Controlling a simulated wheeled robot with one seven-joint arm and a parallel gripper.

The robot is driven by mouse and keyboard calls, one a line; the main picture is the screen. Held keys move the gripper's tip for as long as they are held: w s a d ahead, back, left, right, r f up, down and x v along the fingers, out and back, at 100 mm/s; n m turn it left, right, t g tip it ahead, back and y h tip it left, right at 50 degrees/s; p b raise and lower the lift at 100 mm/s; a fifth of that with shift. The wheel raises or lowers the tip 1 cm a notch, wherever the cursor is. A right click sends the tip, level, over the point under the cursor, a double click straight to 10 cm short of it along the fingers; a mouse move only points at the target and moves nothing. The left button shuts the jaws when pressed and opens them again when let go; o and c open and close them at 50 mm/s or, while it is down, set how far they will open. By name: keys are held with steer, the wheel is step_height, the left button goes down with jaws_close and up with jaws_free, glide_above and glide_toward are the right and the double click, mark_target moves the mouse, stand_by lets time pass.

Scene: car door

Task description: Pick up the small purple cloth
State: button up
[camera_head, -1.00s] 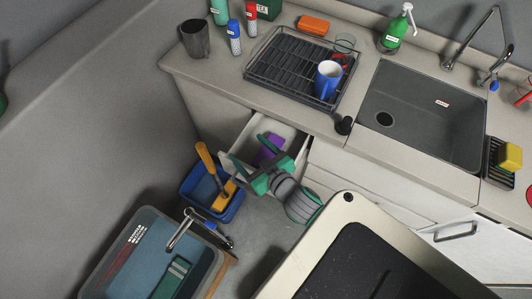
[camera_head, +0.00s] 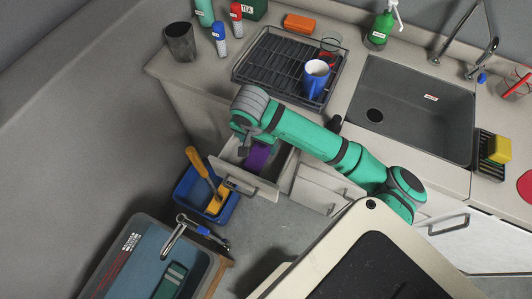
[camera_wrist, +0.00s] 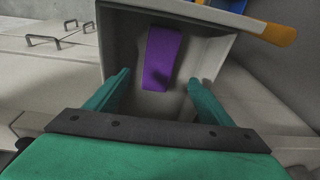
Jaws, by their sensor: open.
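The small purple cloth (camera_head: 258,157) lies inside the open drawer (camera_head: 246,181) below the counter. In the wrist view the cloth (camera_wrist: 161,58) is a flat purple strip on the pale drawer floor, with a dark shadow at its near right corner. My gripper (camera_wrist: 157,88) is open and empty there, its two green fingers apart on either side of the cloth's near end. It does not appear to touch the cloth. In the head view my gripper (camera_head: 243,148) points down over the drawer, partly hidden by my wrist.
A blue bin (camera_head: 190,198) with a yellow-handled brush (camera_head: 205,172) stands close to the drawer front. A dish rack (camera_head: 275,75) with a blue mug (camera_head: 315,79) is on the counter above. A blue-grey tub (camera_head: 150,262) stands at lower left.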

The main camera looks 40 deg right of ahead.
glide_above(259, 153)
steer(key=s, duration=0.1)
steer(key=f, duration=0.3)
steer(key=shift+a+f+m+g, duration=0.3)
steer(key=shift+f, duration=0.1)
steer(key=shift+w+d+f, duration=0.1)
steer(key=shift+w+f, duration=0.05)
steer(key=shift+f, duration=0.85)
steer(key=shift+w+d+f, duration=0.1)
steer(key=shift+w+f, duration=0.05)
steer(key=shift+f, duration=0.85)
steer(key=shift+w+d+f, duration=0.1)
steer(key=shift+w+f, duration=0.05)
steer(key=shift+f, duration=0.85)
steer(key=c, duration=1.2)
